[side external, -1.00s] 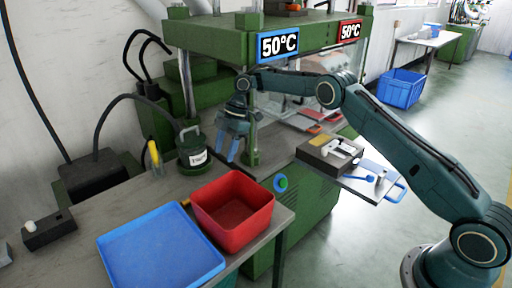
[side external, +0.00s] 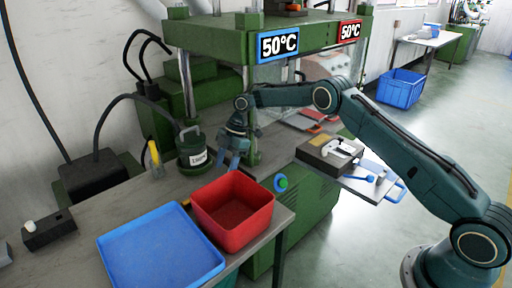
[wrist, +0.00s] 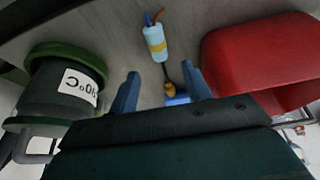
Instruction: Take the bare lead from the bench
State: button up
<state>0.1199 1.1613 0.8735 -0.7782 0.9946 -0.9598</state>
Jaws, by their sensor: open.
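In the wrist view, a light blue cylindrical piece with a yellow band (wrist: 154,43) lies on the bench. Blue and orange wires come out of its far end and a dark cord runs from its near end to a small brass-coloured part (wrist: 170,89). This looks like the bare lead. My gripper (wrist: 160,75) is open, with one finger on either side of the lead's line and nothing held between them. In the side external view my gripper (side external: 228,164) points down at the bench between the green pot and the red bin. The lead cannot be made out there.
The green pot (side external: 191,148) with a white label stands close left of my gripper. The red bin (side external: 234,205) is close in front, beside a blue tray (side external: 160,248). The green press (side external: 215,37) rises behind. A dark mould block (side external: 326,154) sits to the right.

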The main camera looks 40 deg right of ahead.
jog(key=x, duration=0.5)
jog(key=shift+f, duration=0.4)
grip_shut()
jog(key=shift+r, duration=0.1)
notch_tip(320, 180, up, 10)
dwell(0.8)
dwell(0.4)
